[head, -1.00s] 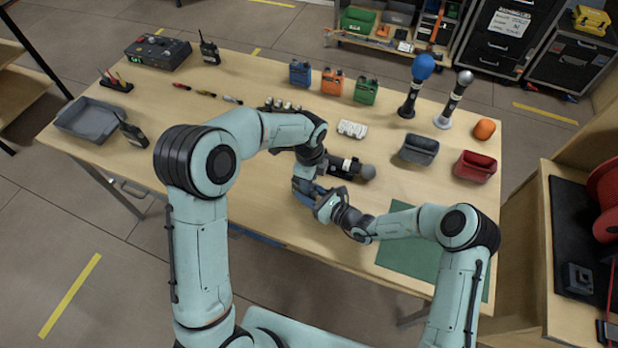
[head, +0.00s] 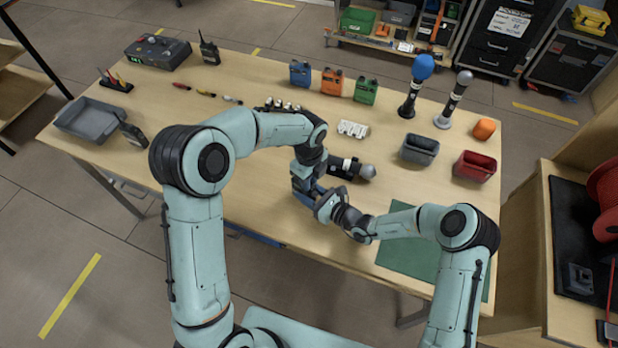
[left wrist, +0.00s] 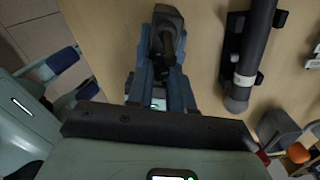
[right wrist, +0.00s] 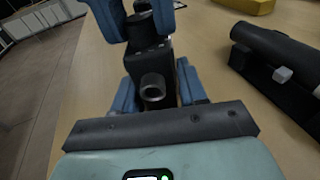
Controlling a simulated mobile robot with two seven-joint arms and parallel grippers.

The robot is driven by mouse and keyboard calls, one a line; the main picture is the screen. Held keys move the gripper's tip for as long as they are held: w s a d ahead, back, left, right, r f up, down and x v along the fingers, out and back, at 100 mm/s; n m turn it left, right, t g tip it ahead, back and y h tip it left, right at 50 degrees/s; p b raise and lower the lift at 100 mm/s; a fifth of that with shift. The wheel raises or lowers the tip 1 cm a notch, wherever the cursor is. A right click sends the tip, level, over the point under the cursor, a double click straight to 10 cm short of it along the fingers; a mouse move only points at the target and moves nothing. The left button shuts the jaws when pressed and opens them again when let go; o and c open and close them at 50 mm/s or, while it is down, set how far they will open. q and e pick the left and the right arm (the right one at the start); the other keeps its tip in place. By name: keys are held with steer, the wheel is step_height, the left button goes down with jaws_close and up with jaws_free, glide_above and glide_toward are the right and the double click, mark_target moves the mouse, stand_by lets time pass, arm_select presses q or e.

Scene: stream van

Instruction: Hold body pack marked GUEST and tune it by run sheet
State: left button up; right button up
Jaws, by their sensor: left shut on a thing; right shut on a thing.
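A dark device, apparently the body pack (right wrist: 150,50), is between my two grippers; a round knob or stub on it faces the right wrist camera. No GUEST marking can be read. My left gripper (head: 304,186) is shut on it, and its blue fingers flank it in the left wrist view (left wrist: 163,65). My right gripper (head: 324,204) is also shut on it from the near right side. The grippers are close together above the table's front part. In the head view the arms mostly hide the device. I cannot make out a run sheet.
A grey-headed microphone (head: 364,171) lies in a dark cradle just behind the grippers. Blue (head: 300,73), orange (head: 332,82) and green (head: 366,91) packs stand farther back. A grey bin (head: 419,149) and red bin (head: 474,167) stand right. The green mat (head: 405,258) is partly bare.

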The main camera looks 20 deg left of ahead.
arm_select(q)
steer(key=shift+m, duration=1)
steer(key=shift+m, duration=1.4)
steer(key=shift+m, duration=1.4)
